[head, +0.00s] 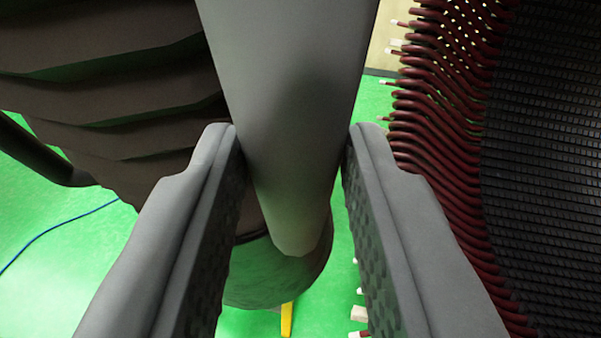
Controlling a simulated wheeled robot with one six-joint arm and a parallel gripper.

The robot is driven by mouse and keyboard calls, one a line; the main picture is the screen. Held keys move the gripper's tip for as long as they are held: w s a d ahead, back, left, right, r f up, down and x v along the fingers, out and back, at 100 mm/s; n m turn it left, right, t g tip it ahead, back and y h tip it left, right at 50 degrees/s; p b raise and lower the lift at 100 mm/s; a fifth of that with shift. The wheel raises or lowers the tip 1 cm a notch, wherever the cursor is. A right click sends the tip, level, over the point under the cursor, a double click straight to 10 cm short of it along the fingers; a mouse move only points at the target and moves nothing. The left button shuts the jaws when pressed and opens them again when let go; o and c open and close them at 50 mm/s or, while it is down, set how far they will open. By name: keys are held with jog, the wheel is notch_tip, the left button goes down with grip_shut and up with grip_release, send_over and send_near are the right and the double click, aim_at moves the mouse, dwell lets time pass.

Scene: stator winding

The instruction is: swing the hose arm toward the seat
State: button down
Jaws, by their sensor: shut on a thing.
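A thick, smooth grey bar (290,100), which looks like the hose arm, comes down from the top middle of the head view and ends between the jaws. My gripper (292,138) is shut on this bar, with one finger against each side near its lower end. Below and behind the bar's end is a dark rounded body with a greenish lower face (275,275); the bar partly hides it. I cannot make out a seat for certain.
A large stator with dark red winding ends (435,120) and a black ridged inner face (545,150) stands close on the right. Dark ribbed folds (110,90) fill the upper left. A blue cable (60,225) lies on the green floor (70,290), which is open at lower left.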

jog(key=c, duration=1.1)
grip_release()
jog(key=shift+s, duration=0.1)
jog(key=s, duration=0.5)
jog(key=s+d, duration=0.1)
jog(key=s, duration=0.5)
jog(key=s+d, duration=0.1)
jog(key=s, duration=0.5)
jog(key=shift+s+d, duration=0.1)
